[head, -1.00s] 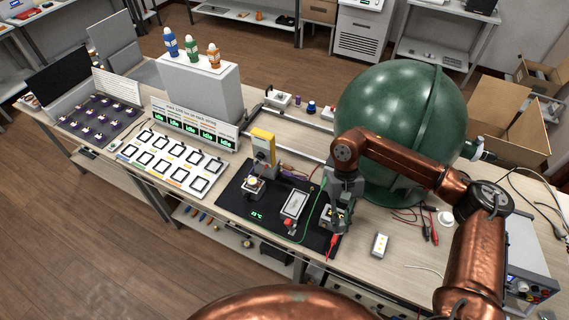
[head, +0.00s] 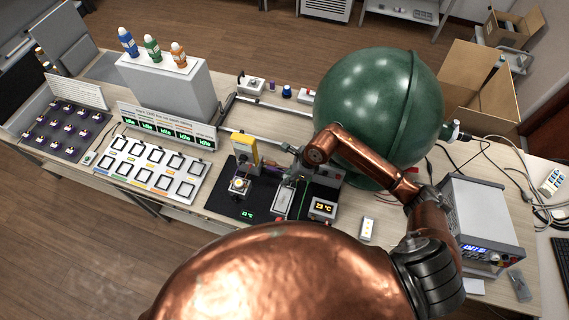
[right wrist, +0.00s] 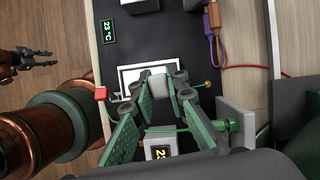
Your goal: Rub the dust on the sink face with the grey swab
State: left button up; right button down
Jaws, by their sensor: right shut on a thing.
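The sink face (head: 282,206) is a pale framed rectangle on the black mat (head: 222,203). It also shows in the right wrist view (right wrist: 133,82), partly covered by my fingertips. My right gripper (head: 291,184) is over the sink's far part. In the right wrist view my right gripper (right wrist: 158,86) is shut on a small light grey block, the grey swab (right wrist: 157,78). The swab is over the sink face; I cannot tell whether it touches. No dust can be made out. My left gripper (right wrist: 42,60) shows at the left of the right wrist view, empty and apart from the mat.
A box with an orange display (head: 322,208) stands right of the sink. A yellow meter (head: 243,149) stands behind it to the left. A large green sphere (head: 375,105) is behind my right arm. A green cord (right wrist: 185,128) crosses near my fingers. A white remote-like block (head: 367,228) lies to the right.

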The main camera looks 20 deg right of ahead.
jog(key=shift+w+r+m, duration=0.1)
jog(key=shift+w+m, duration=0.15)
jog(key=shift+m, duration=0.25)
jog(key=shift+w+d+t, duration=0.1)
jog(key=shift+w+t, duration=0.1)
jog(key=shift+t, duration=0.1)
pick_arm(q)
jog(key=shift+s+r, duration=0.2)
jog(key=shift+s, duration=0.15)
